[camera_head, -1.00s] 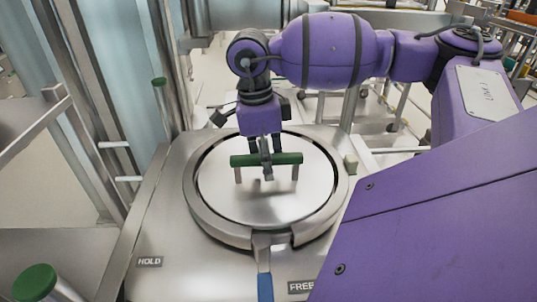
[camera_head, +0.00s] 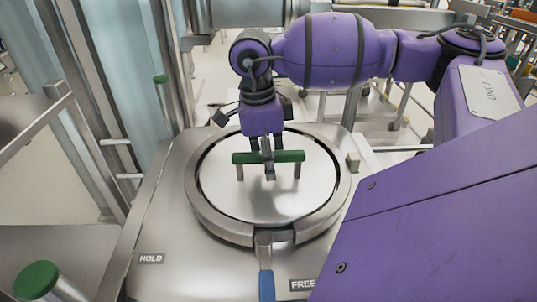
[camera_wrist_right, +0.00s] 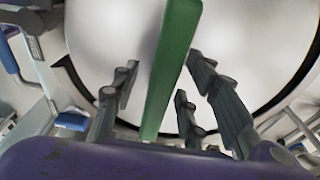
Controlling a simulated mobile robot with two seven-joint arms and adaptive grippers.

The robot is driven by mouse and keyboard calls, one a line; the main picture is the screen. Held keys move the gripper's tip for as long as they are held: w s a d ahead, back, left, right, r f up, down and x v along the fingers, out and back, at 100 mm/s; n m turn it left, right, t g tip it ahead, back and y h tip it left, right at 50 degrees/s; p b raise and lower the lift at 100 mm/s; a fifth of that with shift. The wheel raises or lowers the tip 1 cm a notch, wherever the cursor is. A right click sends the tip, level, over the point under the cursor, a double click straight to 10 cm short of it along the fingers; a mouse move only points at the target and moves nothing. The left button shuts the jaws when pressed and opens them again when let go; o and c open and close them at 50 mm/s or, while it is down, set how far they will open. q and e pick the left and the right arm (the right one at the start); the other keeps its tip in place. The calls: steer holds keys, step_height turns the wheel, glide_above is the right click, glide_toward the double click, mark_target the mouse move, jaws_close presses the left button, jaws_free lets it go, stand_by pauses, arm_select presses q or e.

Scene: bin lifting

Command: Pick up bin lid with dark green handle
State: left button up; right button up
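The bin lid (camera_head: 215,190) is a round, shiny metal disc lying flat inside a metal ring. Its dark green bar handle (camera_head: 290,157) stands on two short metal posts above the lid. My right gripper (camera_head: 268,160) reaches down over the middle of the handle, with dark fingers on both sides of the bar. In the right wrist view the handle (camera_wrist_right: 172,70) runs between the spread fingers of the gripper (camera_wrist_right: 160,88), with a visible gap on the left side. The gripper looks open around the bar. My left gripper is not in view.
The metal ring (camera_head: 203,212) has a clamp (camera_head: 265,245) with a blue lever (camera_head: 266,285) at its front. Labels "HOLD" (camera_head: 151,258) and "FREE" (camera_head: 303,285) mark the platform. Another green knob (camera_head: 36,280) is at lower left. Metal posts rise at the left.

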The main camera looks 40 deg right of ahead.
jaws_close()
steer(key=shift+r, duration=0.1)
stand_by(0.3)
steer(key=shift+w, duration=0.1)
